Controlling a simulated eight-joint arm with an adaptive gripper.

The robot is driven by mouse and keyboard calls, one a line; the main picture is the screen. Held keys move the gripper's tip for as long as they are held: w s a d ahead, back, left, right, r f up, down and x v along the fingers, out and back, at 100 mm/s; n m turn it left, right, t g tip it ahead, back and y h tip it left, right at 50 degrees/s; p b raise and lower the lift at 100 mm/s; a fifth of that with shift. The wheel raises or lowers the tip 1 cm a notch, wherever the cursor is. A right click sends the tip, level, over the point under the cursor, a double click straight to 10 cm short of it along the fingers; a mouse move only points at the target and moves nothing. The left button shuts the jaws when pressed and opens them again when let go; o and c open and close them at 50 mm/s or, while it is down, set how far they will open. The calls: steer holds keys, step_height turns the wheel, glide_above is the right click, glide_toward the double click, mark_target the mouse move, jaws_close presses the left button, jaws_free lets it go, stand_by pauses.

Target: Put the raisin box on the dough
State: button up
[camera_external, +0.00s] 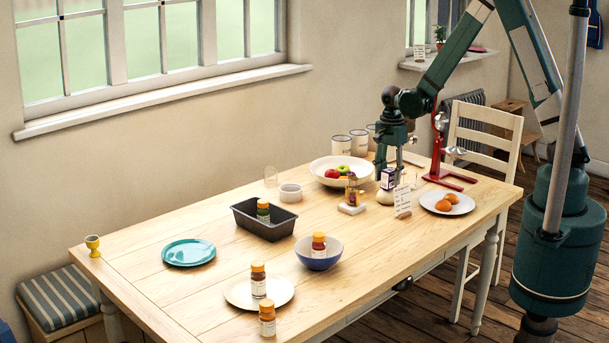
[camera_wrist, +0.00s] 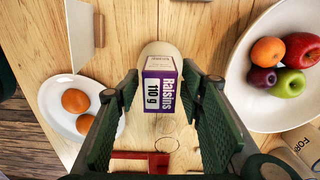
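The raisin box (camera_external: 388,179), purple and white, stands upright at the dough (camera_external: 385,197), a pale round lump on the table. In the wrist view the raisin box (camera_wrist: 160,90) shows its label and overlaps the dough (camera_wrist: 160,49), which peeks out beyond it. The box appears to rest on the dough, though the contact itself is hidden. My gripper (camera_external: 389,166) is low over the table. In the wrist view its two fingers (camera_wrist: 160,72) stand either side of the box with a narrow gap showing at each side, so it looks open.
A white bowl of fruit (camera_wrist: 256,108) is close on the right in the wrist view. A plate of eggs (camera_wrist: 57,124) and an upright card (camera_wrist: 84,25) are on the left. A red stand (camera_external: 449,179) is behind. The dark loaf tin (camera_external: 285,228) is farther away.

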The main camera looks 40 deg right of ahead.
mark_target(391, 170)
steer(key=shift+r+p, duration=0.55)
steer(key=shift+r, duration=5.25)
steer(key=shift+s, duration=0.1)
steer(key=s+d+r+n+t, duration=0.35)
steer(key=s+r+n, duration=0.55)
steer(key=r, duration=0.5)
steer(key=s+d+r+n+t, duration=0.1)
steer(key=s+n, duration=0.3)
steer(key=s, duration=0.4)
steer(key=s+d+r+n+t, duration=0.2)
steer(key=s+r+n, duration=0.2)
steer(key=s, duration=0.4)
steer(key=shift+d+r+n+t, duration=0.25)
steer(key=shift+n+t, duration=0.1)
steer(key=shift+n, duration=0.15)
